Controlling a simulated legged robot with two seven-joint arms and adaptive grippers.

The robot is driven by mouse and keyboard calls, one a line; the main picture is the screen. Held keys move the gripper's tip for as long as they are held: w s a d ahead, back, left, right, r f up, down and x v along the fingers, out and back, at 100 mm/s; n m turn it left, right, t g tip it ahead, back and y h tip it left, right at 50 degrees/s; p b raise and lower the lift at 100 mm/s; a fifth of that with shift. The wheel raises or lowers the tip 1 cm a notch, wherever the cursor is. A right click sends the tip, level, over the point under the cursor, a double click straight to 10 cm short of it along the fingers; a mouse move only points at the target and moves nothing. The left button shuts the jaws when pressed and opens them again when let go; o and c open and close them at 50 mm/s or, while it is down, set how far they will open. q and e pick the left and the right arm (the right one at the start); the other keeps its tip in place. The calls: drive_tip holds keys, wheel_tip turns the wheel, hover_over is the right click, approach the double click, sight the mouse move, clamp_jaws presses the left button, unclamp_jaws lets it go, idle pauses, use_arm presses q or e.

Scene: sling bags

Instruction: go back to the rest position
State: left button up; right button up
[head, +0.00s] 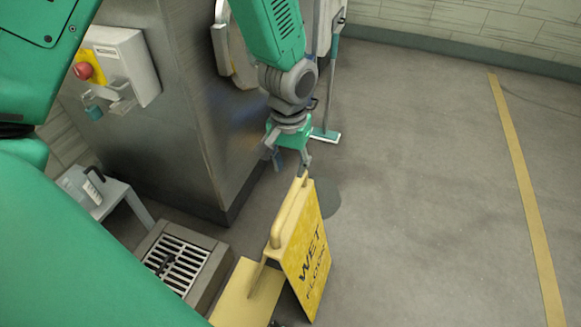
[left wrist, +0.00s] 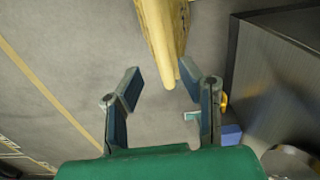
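My left gripper (head: 290,165) hangs down in the middle of the head view, just above the far end of the yellow wet floor sign (head: 308,262). In the left wrist view my left gripper (left wrist: 160,82) has its two fingers spread apart with nothing clamped between them. The end of the sign's rounded yellow handle (left wrist: 160,45) shows near the gap between the fingertips; I cannot tell whether it touches them. The sign stands propped open on the floor.
A steel cabinet (head: 170,120) stands left of the arm, with a control box (head: 125,68) and red button. A floor drain (head: 178,262) and a small white table (head: 118,195) holding a jug are at lower left. A mop (head: 331,95) stands behind. The right floor is clear.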

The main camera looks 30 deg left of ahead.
idle(0.4)
use_arm(q)
drive_tip(key=s+f+m+p, duration=0.1)
drive_tip(key=s+f+p, duration=0.1)
drive_tip(key=s, duration=0.5)
drive_tip(key=s+f+m+p, duration=0.1)
drive_tip(key=s+f+p, duration=0.2)
drive_tip(key=s, duration=0.5)
drive_tip(key=s+a+f+m+p, duration=0.1)
drive_tip(key=s+f+p, duration=0.2)
drive_tip(key=s, duration=0.4)
drive_tip(key=shift+s+f+t, duration=0.25)
drive_tip(key=shift+f+t, duration=0.05)
drive_tip(key=shift+f, duration=0.05)
drive_tip(key=shift+w, duration=0.15)
